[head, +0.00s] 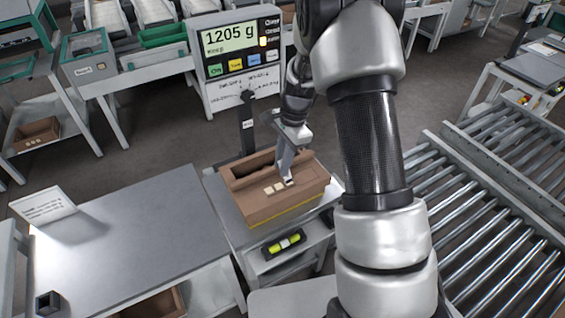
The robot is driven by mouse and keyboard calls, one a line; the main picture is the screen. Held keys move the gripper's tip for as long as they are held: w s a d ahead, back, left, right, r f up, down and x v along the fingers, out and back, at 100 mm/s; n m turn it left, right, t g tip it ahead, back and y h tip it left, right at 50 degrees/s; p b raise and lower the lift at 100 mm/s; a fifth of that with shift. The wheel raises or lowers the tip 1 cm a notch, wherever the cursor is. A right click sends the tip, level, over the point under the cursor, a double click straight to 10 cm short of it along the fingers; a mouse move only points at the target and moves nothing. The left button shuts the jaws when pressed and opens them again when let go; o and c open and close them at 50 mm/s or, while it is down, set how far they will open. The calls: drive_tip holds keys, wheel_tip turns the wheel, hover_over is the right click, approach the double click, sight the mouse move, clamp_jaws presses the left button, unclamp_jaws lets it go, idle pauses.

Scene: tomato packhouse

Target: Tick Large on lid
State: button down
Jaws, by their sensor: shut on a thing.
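A brown cardboard box (258,211) sits on a small grey stand in the middle of the head view. Its lid (256,192) carries a short row of pale squares (274,189) near the front edge. Their labels and any marks are too small to read. My gripper (288,178) points down over the lid, with its tips at or just above the right end of the row. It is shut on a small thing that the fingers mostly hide. I cannot tell whether its tip touches the lid.
A display (229,40) behind the box reads 1205 g. A dark post (247,125) stands just behind the box. A grey table (130,235) is at the left, mostly bare, with a tilted sign (43,205). Roller conveyors (480,215) are at the right.

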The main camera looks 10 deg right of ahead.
drive_tip(key=shift+f+b, duration=0.35)
drive_tip(key=shift+f, duration=0.15)
idle(0.7)
drive_tip(key=shift+w+d, duration=0.25)
drive_tip(key=shift+w, duration=0.3)
drive_tip(key=shift+s+a, duration=0.3)
drive_tip(key=shift+s, duration=0.3)
idle(0.4)
drive_tip(key=shift+w+d, duration=0.1)
drive_tip(key=shift+w, duration=0.15)
drive_tip(key=shift+r+p, duration=2.4)
drive_tip(key=shift+r, duration=0.6)
